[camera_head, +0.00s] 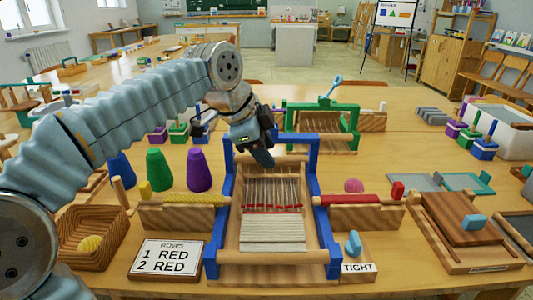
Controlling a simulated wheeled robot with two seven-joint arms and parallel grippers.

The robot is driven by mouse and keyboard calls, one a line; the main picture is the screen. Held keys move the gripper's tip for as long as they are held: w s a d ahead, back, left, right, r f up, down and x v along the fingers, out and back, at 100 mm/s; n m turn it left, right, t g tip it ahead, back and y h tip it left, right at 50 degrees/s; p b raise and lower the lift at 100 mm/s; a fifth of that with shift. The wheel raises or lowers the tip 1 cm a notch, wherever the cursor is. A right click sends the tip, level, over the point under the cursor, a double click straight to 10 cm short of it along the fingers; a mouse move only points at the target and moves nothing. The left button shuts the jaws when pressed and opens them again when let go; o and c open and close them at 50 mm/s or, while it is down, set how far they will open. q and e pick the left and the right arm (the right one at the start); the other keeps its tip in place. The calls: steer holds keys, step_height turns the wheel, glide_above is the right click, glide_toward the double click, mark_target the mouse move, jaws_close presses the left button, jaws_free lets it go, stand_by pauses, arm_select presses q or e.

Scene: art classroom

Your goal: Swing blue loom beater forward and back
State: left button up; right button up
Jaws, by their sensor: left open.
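The blue loom (226,170) stands in the middle of the near table. It has blue uprights, wooden cross bars, pale upright threads and a white woven part (272,233) with a red edge. A wooden cross bar (287,161) runs between the uprights at the back; I cannot tell for certain which bar is the beater. My left gripper (262,157) reaches in from the left, over the rear bar, with its dark fingers pointing down. It is open, and part of the rear bar is hidden behind it. I cannot tell if it touches the bar. My right gripper is not in view.
Yarn cones (160,170) stand left of the loom. Wooden side trays (362,212) flank it. A green loom (322,125) stands behind. A wooden board (463,223) lies right.

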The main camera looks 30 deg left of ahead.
arm_select(q)
steer(key=shift+w+f, duration=0.2)
steer(key=shift+f, duration=0.2)
steer(key=shift+c, duration=0.2)
jaws_close()
